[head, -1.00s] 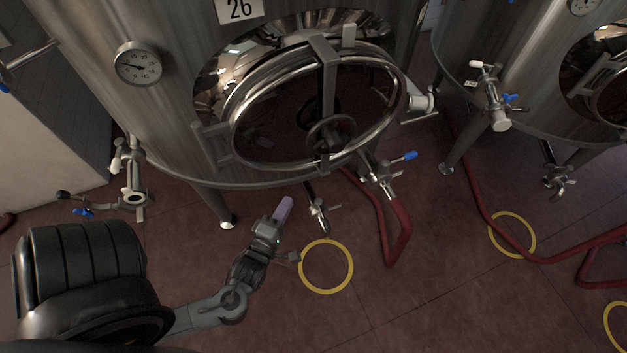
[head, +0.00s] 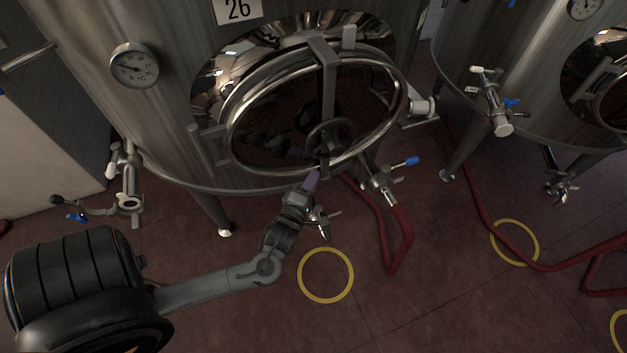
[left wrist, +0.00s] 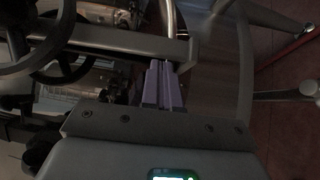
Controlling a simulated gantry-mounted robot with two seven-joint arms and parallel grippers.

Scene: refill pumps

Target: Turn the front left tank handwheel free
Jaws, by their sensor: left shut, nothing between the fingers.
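The front tank numbered 26 (head: 170,120) carries an oval manway door crossed by a metal bar. The dark handwheel (head: 329,136) sits at the lower part of that door. My left gripper (head: 311,181) is just below and left of the handwheel, apart from it, with its purple fingers pointing up toward it. In the left wrist view the fingers (left wrist: 162,86) are closed together and empty. There the handwheel (left wrist: 38,38) shows at the upper left, with the metal bar (left wrist: 130,44) running across ahead of the fingers. My right gripper does not show.
A valve with a blue handle (head: 383,184) and a red hose (head: 398,240) hang right of my left gripper. A small outlet valve (head: 321,222) is close beside it. A yellow ring (head: 326,301) marks the open red floor below.

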